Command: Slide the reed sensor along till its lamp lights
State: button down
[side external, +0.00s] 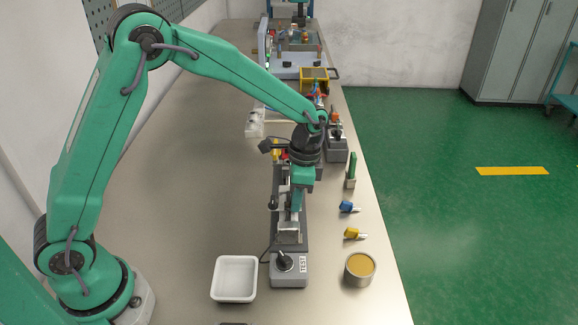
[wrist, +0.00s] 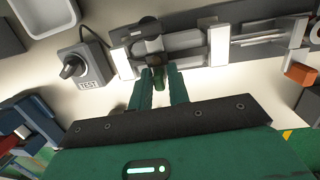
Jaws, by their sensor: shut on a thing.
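My gripper (side external: 297,197) points down over the slim grey fixture in the side external view. That piece sits at the near side of a silver cylinder (wrist: 182,42) held between pale end blocks. My fingers and the steep angle hide most of it. I cannot make out a lit lamp on it. In the side external view my gripper covers the sensor.
A grey TEST box (side external: 289,269) with a black knob and cable stands at the fixture's near end. A white tray (side external: 220,294) is left of it, a round tin (side external: 359,281) right. Yellow (side external: 354,233) and blue (side external: 348,207) pieces lie along the right edge. The bench's left side is clear.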

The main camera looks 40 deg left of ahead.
jog(key=shift+w+a, duration=0.5)
jog(key=shift+w, duration=0.15)
dwell(2.3)
jog(key=c, duration=1.3)
grip_release()
jog(key=shift+o, duration=0.2)
jog(key=shift+r, duration=0.1)
notch_tip(320, 180, up, 8)
jog(key=w, duration=0.1)
jog(key=shift+f, duration=0.25)
jog(key=shift+r, duration=0.15)
